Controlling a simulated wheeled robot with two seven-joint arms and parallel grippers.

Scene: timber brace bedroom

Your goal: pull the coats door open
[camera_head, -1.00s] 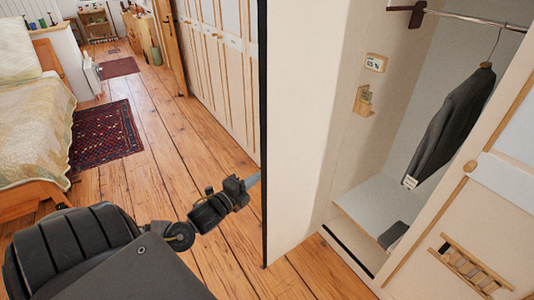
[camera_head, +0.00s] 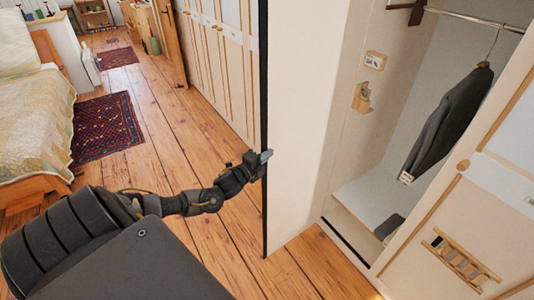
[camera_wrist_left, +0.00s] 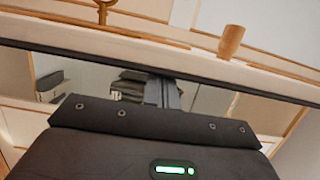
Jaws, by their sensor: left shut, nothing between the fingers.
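The coats door (camera_head: 295,130) appears as a tall cream panel with a dark free edge, standing out from the left side of the coats compartment. It looks wide open. A dark coat (camera_head: 447,122) hangs on the rail inside. My left gripper (camera_head: 264,158) is shut and empty, its tips at the door's dark edge; I cannot tell whether they touch. In the left wrist view the door edge (camera_wrist_left: 130,57) crosses above the gripper (camera_wrist_left: 165,92), with a wooden knob (camera_wrist_left: 231,42) beyond it. My right gripper is out of view.
A closed cream door (camera_head: 455,225) with a round knob and small ladder-shaped piece is at the right. More wardrobe doors (camera_head: 225,60) run along behind the open panel. A bed (camera_head: 35,125) and patterned rug (camera_head: 105,127) are at the left. Wooden floor between is clear.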

